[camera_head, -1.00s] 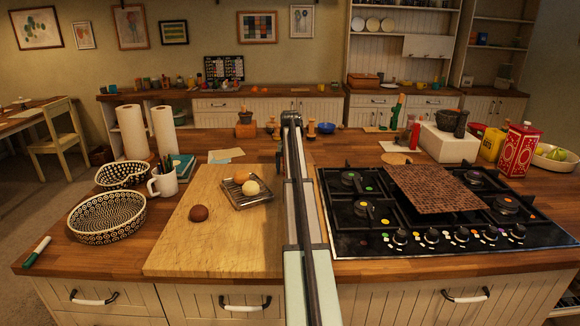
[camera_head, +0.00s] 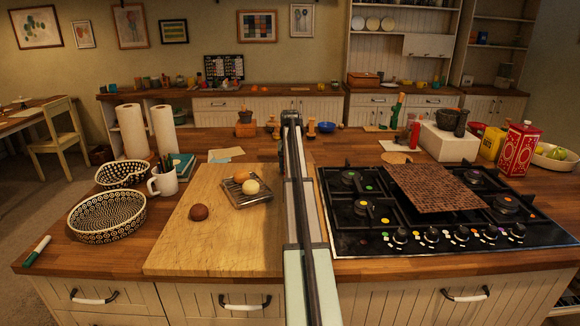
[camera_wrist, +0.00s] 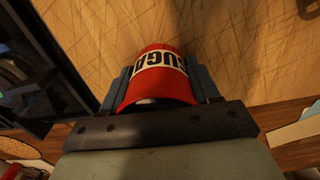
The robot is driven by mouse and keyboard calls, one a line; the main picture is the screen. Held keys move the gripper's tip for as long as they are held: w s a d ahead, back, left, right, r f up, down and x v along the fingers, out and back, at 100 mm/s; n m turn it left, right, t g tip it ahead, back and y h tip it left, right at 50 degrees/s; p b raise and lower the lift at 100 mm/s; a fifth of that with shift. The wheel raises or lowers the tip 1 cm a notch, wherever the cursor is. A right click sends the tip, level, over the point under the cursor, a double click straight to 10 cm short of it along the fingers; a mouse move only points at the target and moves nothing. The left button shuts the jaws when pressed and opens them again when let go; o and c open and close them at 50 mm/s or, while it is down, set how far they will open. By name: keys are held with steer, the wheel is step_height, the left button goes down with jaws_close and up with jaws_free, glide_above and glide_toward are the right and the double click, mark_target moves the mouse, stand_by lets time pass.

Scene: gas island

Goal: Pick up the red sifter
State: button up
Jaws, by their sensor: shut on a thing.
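The red sifter, a red cylinder with a white band and dark letters (camera_wrist: 157,62), is in the wrist view at the upper middle. My gripper (camera_wrist: 161,78) is shut on it, with one blue-grey finger on each side. Part of the sifter is hidden by the dark bar of my gripper. Light wood with fine scratches shows behind it; I cannot tell whether the sifter touches it. In the head view my arm runs up the middle of the picture, and the sifter cannot be made out there.
A cutting board (camera_head: 180,252) carries a brown round item (camera_head: 198,212) and a small metal tray with two egg-like items (camera_head: 250,187). The black gas hob (camera_head: 350,240) is to the right of my arm. Patterned baskets (camera_head: 105,232) and a mug (camera_head: 163,183) stand at left.

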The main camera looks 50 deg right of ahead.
step_height(320, 180, up, 10)
stand_by(0.6)
steer(key=o, duration=0.4)
steer(key=c, duration=0.4)
stand_by(0.6)
stand_by(0.5)
stand_by(0.7)
